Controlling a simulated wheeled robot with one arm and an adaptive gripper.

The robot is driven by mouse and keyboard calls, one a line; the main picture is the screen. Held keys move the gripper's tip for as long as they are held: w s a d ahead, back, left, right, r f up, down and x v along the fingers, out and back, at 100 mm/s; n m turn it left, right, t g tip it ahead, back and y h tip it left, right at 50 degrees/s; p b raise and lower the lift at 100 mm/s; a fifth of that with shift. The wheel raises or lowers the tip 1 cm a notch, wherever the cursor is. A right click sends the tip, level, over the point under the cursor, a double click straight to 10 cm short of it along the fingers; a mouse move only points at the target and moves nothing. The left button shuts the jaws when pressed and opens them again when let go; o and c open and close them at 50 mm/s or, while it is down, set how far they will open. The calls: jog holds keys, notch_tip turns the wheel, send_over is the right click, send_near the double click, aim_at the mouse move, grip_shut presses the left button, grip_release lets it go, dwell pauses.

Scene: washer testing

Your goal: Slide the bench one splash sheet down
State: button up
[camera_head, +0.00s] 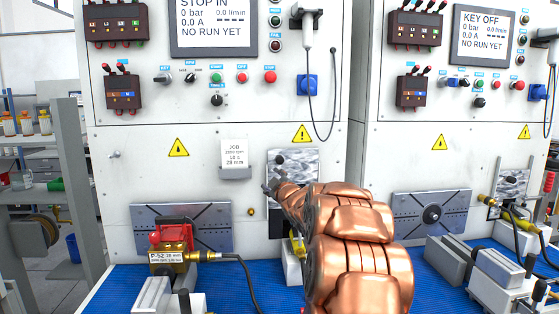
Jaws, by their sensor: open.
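The splash sheet (307,162) of the left bench is a mottled grey panel on the white front. A dark knob shows near its upper left. It appears raised, with a dark opening partly visible below it. My copper-coloured arm covers its lower right. My gripper (271,184) is open at the sheet's lower left edge; I cannot tell whether it touches the sheet. No label in view names this bench as one.
A brass pump (172,258) tagged P-52 stands on the blue bench mat (262,272), left of my arm. A job card (234,152) sits in a holder beside the sheet. The right bench has a similar sheet (515,182) and grey blocks (455,262).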

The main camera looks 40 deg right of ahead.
aim_at(281, 161)
jog(key=d+r+n+t, duration=0.1)
jog(key=d, duration=0.1)
jog(key=d+r+n+t, duration=0.1)
jog(key=d, duration=0.1)
jog(key=d+r, duration=0.1)
jog(key=d, duration=0.1)
jog(key=shift+s+r+n+t+y+p, duration=0.2)
jog(key=shift+r+n+t+y+p, duration=0.1)
jog(key=shift+n+t+p, duration=0.1)
jog(key=shift+p+x, duration=1.15)
jog(key=shift+x, duration=2.05)
jog(key=shift+f, duration=0.15)
grip_shut()
